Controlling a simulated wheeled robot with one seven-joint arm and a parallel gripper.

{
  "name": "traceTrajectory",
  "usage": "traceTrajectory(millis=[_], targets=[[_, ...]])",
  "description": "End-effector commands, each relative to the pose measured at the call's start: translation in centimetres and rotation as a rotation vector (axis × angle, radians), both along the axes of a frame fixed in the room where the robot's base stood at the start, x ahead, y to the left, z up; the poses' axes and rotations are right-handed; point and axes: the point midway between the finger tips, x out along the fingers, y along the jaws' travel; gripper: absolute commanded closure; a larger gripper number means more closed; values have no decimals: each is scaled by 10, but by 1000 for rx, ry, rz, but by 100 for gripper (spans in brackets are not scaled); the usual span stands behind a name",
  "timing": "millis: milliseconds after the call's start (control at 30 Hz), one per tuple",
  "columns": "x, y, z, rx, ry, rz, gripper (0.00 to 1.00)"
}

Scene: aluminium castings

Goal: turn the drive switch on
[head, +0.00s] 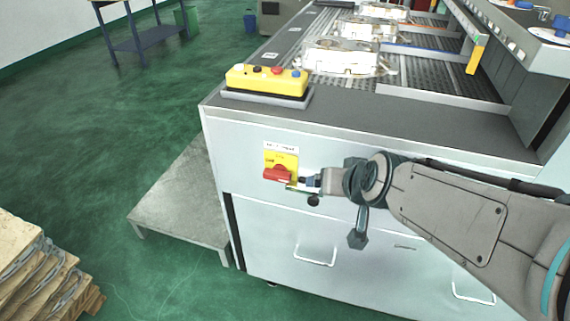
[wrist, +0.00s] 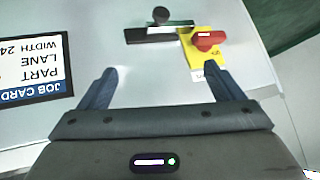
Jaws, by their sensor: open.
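The drive switch is a red rotary handle (head: 278,174) on a yellow plate (head: 286,158), on the upper left of the pale machine's front panel. Its handle lies roughly crosswise in the head view; its markings are too small to read. In the wrist view the red handle (wrist: 208,40) and yellow plate (wrist: 190,47) are at upper right, beyond the right fingertip. My gripper (head: 297,184) is just right of the switch in the head view. In the wrist view my gripper (wrist: 161,70) has its two fingers spread, with only bare panel between them. Contact with the handle is not visible.
A black knob and bar (wrist: 160,32) sit beside the switch. A job card (wrist: 32,72) is on the panel at left. A yellow button box (head: 266,82) stands on the top edge above. Drawer handles (head: 315,256) lie below. A low grey platform (head: 185,205) is at left.

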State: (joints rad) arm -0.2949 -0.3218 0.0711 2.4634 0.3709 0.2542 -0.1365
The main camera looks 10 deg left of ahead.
Motion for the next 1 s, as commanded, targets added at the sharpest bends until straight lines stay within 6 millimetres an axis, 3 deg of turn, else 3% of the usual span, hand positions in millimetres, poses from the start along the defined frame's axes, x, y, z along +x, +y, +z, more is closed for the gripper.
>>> traceTrajectory(millis=[33,200,400,633,800,1000], targets=[[8,26,-13,33,-58,24,13],[28,90,-20,129,-261,17,13],[29,140,-36,169,-463,-68,13],[0,165,-68,99,-657,-222,13],[-31,166,-88,-6,-764,-324,13],[-55,162,-96,-94,-833,-387,13]])
